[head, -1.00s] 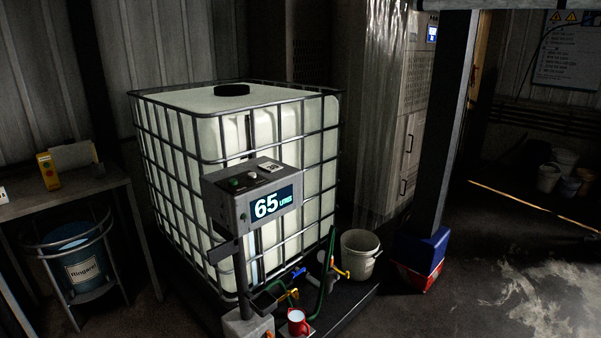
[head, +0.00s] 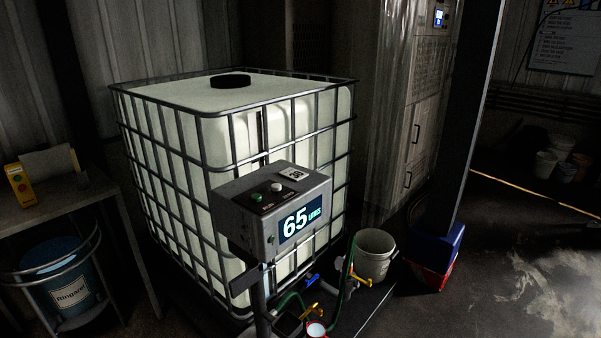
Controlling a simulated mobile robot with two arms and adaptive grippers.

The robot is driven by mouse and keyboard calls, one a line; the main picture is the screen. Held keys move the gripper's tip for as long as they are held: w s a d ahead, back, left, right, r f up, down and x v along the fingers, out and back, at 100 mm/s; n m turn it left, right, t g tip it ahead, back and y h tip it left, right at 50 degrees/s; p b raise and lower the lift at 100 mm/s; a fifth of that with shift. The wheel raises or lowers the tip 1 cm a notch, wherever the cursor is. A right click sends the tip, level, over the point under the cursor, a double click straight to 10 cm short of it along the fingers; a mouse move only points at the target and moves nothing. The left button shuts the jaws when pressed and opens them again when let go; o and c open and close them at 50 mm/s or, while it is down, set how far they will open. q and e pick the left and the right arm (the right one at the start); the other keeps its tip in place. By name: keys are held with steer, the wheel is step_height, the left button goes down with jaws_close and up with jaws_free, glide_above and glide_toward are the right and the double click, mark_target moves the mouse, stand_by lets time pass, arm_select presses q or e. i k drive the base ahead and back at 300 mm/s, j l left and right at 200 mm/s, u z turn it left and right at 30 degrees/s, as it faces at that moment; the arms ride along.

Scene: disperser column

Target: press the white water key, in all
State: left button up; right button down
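The control box (head: 270,212) stands on a post in front of the caged white tank (head: 190,140). Its sloped top carries a white round key (head: 277,186) and a darker green key (head: 254,197) to its left. A small white label plate (head: 294,174) lies behind them. The display (head: 301,219) on the box's front reads 65 litres. Nothing touches the white key. Neither of my grippers is in view.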

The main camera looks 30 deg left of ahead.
mark_target(275, 187)
steer(key=j+z, duration=0.35)
steer(key=j, duration=3.1)
